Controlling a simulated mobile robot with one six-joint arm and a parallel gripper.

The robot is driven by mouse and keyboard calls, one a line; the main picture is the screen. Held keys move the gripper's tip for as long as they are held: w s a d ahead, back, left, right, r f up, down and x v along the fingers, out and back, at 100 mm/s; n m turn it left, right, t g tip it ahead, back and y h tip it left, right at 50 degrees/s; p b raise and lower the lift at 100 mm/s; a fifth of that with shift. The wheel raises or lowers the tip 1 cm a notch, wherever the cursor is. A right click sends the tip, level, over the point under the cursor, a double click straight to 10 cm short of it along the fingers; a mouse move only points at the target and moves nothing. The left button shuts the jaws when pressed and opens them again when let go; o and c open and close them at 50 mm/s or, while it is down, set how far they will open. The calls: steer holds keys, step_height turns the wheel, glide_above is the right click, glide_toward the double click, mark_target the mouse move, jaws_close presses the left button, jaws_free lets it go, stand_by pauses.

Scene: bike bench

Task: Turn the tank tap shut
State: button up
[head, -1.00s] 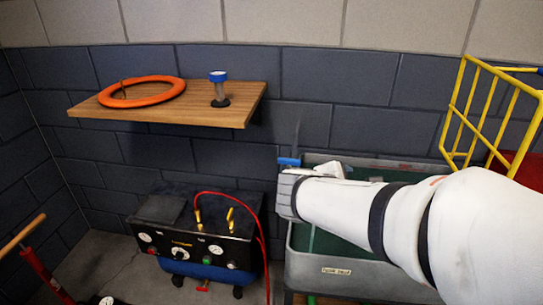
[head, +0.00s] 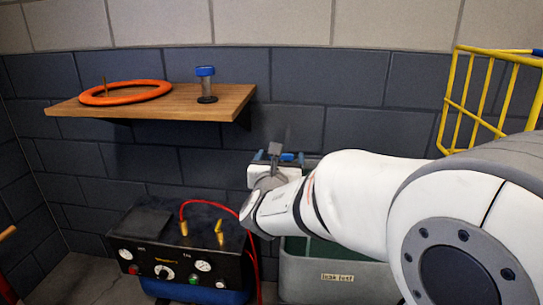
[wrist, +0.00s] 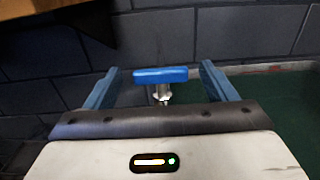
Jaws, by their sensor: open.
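The tap has a blue bar handle (wrist: 160,75) on a bright metal stem, seen in the wrist view against the dark wall. The bar lies crosswise between the two blue fingers of my gripper (wrist: 160,69), which is open, with a gap on each side. In the head view my gripper (head: 279,158) is at the back of the grey tank (head: 335,277), and the blue handle (head: 288,157) shows between its fingers. The lower stem is hidden behind the gripper's body.
A wooden shelf (head: 150,107) above left holds an orange ring (head: 126,93) and a blue-capped cylinder (head: 206,85). A black gauge panel (head: 165,262) with a red hose stands left of the tank. A yellow wire basket (head: 490,95) is at the right.

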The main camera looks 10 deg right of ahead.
steer(key=shift+x, duration=1.2)
